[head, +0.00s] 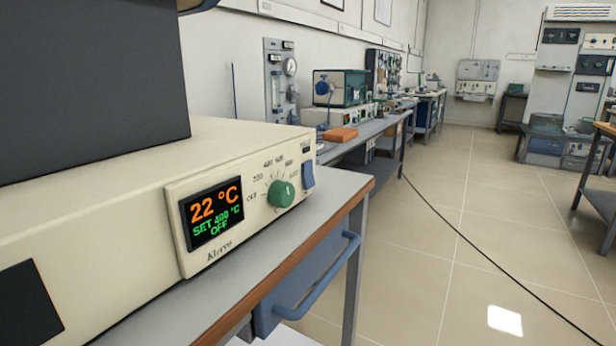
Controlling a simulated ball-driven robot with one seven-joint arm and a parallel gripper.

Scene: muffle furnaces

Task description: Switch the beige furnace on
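The beige furnace (115,222) stands on a grey bench at the left, close to me. Its display (212,213) reads 22 °C, SET 400 °C and OFF. A green dial (281,194) with a printed scale sits right of the display. A blue rocker switch (308,175) is at the right end of the panel; I cannot tell its position for sure. A dark grey block (90,75) covers the upper left, above the beige body. My gripper is not in this view.
The bench (335,187) has a brown front edge and a blue rail handle (325,275) below it. Farther along the wall stand another bench with a teal unit (340,87) and an orange item (340,134). A black cable (470,243) crosses the open tiled floor.

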